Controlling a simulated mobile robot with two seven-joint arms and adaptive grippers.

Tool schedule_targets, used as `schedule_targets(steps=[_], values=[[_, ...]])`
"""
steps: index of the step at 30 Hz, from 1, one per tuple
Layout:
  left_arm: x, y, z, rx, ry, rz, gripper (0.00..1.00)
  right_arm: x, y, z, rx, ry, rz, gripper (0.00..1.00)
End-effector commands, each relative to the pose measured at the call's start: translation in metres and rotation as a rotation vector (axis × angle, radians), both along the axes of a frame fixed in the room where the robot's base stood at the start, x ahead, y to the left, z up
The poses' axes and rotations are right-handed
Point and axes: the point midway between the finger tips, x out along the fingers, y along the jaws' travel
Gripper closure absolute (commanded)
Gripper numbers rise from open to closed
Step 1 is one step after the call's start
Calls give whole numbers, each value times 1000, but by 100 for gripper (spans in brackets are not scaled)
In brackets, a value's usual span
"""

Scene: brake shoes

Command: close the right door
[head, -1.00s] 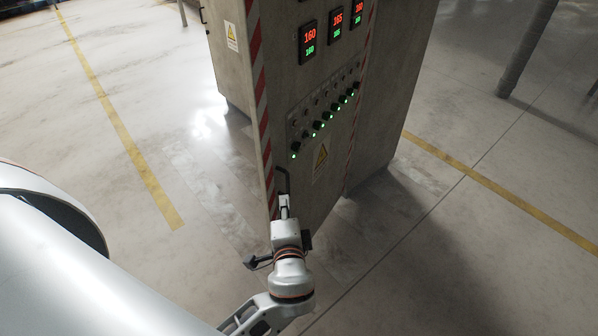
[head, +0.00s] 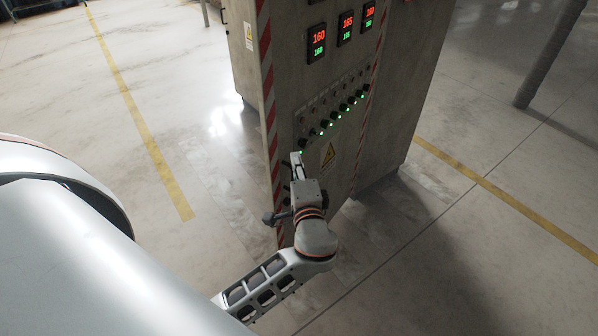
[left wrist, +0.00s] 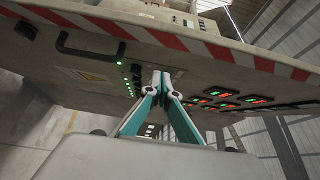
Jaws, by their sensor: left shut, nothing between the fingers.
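The right door (head: 335,115) is a grey panel with red digital displays, a row of green-lit knobs and a yellow warning sign. A red-and-white stripe runs down its left edge. In the head view I cannot tell how far it stands from its frame. My left gripper (head: 296,160) is shut and empty in front of the door's lower face, near the lowest knob. In the left wrist view its fingertips (left wrist: 161,76) are at or close to the door face; contact is unclear. The dark handle (left wrist: 88,50) is left of the fingers, not held. My right gripper is not in view.
The grey cabinet (head: 405,90) extends behind and to the right of the door. Open concrete floor with yellow lines (head: 150,140) lies on both sides. A grey post (head: 545,60) stands at the upper right.

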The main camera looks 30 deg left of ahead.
Motion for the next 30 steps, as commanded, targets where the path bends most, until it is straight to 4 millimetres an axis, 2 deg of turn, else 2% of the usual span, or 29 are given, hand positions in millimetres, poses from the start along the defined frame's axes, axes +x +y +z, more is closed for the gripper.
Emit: schedule_targets(steps=[3,10,26,30], values=[[15,16,2,4,1,1,100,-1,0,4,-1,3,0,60],[16,44,1,3,3,0,100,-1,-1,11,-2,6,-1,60],[16,52,-1,-1,2,-2,100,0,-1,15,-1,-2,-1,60],[20,62,-1,3,3,-14,100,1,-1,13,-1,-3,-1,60]])
